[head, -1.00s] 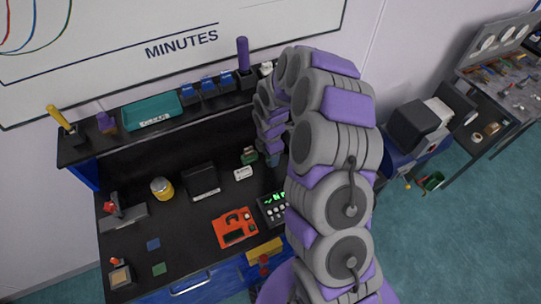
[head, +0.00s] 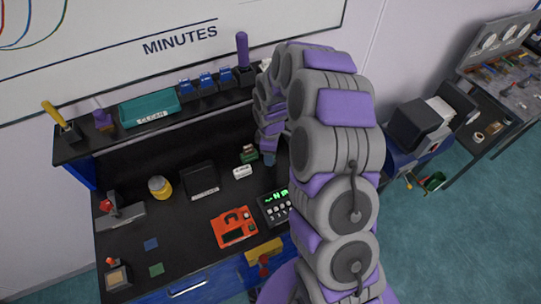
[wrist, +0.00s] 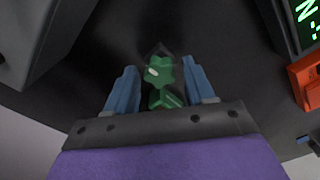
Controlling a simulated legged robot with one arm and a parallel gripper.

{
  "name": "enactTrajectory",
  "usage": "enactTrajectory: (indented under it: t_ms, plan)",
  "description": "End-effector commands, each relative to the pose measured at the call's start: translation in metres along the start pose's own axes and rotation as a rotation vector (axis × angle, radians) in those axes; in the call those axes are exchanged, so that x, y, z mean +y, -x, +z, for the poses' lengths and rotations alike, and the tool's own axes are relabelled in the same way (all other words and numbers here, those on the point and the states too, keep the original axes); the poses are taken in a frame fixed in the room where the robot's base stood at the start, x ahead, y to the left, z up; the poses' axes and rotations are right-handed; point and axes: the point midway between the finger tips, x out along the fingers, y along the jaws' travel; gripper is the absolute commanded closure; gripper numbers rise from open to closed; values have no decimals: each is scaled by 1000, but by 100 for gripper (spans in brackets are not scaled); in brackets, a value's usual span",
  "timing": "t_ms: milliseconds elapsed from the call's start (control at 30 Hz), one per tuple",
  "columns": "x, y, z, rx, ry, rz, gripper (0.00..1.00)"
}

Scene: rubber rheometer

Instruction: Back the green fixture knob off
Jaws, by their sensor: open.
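The green fixture knob (wrist: 160,70) is a lobed green shape in the middle of the wrist view, with a pale mark on it and another green part just below. My gripper (wrist: 160,82) is open, with one blue finger on each side of the knob. A gap shows between each finger and the green, so I see no grip on it. In the head view my gripper (head: 268,158) points down at the back of the black bench. A small green fixture (head: 249,154) shows just left of it there; my arm hides what lies behind.
A white block (head: 242,172), a black box (head: 202,180) and a yellow jar (head: 160,188) stand left of my gripper. A display unit (head: 275,207) and an orange case (head: 234,227) lie in front. A shelf (head: 130,136) with a teal tray runs above the bench back.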

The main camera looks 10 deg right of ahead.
Motion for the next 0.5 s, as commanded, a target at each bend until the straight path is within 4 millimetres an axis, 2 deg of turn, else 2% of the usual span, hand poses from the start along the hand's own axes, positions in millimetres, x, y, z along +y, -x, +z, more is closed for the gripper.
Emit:
enactTrajectory:
  t_ms: [100, 267, 500]
  plan:
    - [0, -1, 0, -1, -124, 1, 47]
    - [0, -1, 0, 0, -206, 0, 47]
    - [1, -1, 0, 0, -491, 1, 47]
